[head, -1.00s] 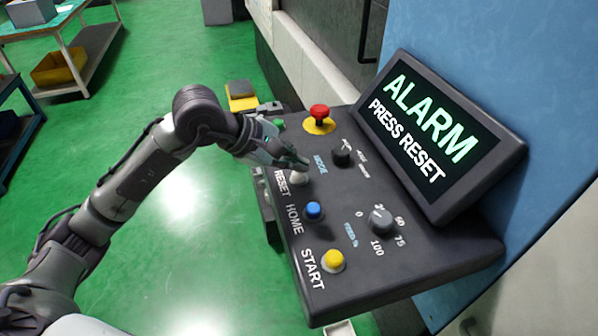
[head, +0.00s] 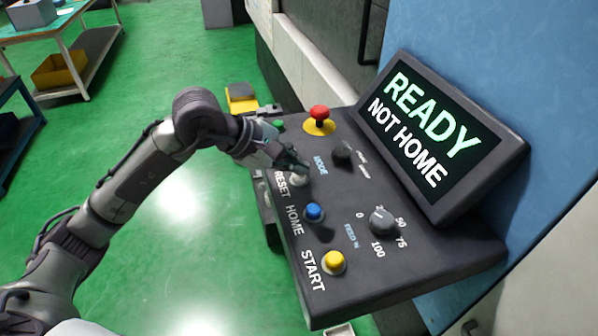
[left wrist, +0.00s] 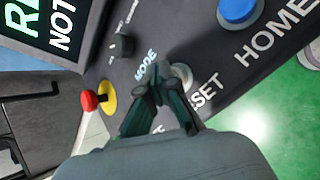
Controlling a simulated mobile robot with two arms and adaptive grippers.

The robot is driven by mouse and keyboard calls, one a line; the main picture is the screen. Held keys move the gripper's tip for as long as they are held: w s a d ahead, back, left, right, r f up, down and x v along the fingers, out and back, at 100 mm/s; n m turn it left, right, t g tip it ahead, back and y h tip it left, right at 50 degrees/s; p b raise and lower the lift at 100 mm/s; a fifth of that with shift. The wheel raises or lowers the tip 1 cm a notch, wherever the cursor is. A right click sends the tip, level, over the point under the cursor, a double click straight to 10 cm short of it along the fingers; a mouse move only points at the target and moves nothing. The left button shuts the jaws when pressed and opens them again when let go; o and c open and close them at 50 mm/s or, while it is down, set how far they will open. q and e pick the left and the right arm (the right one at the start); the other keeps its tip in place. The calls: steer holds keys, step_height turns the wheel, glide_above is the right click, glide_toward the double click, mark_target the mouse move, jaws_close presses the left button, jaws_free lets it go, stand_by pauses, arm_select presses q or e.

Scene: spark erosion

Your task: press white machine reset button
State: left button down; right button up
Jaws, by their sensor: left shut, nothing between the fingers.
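The white reset button (head: 298,179) sits on the dark control panel (head: 345,265) beside the word RESET. It also shows in the left wrist view (left wrist: 182,75), partly hidden behind my fingers. My left gripper (head: 300,168) is shut and empty, its fingertips right at the button's upper side; I cannot tell whether they touch it. The gripper also shows in the left wrist view (left wrist: 158,75). The screen (head: 430,130) reads READY, NOT HOME. My right gripper is not in view.
A blue HOME button (head: 314,212) and a yellow START button (head: 333,261) lie nearer on the panel. A red emergency stop (head: 319,113), a mode knob (head: 342,154) and a feed knob (head: 382,221) are close by. Green floor lies open at left.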

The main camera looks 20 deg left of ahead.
mark_target(296, 176)
arm_select(q)
steer(key=shift+r, duration=0.75)
steer(key=shift+r, duration=0.1)
steer(key=shift+r+p, duration=1.55)
steer(key=shift+r, duration=0.9)
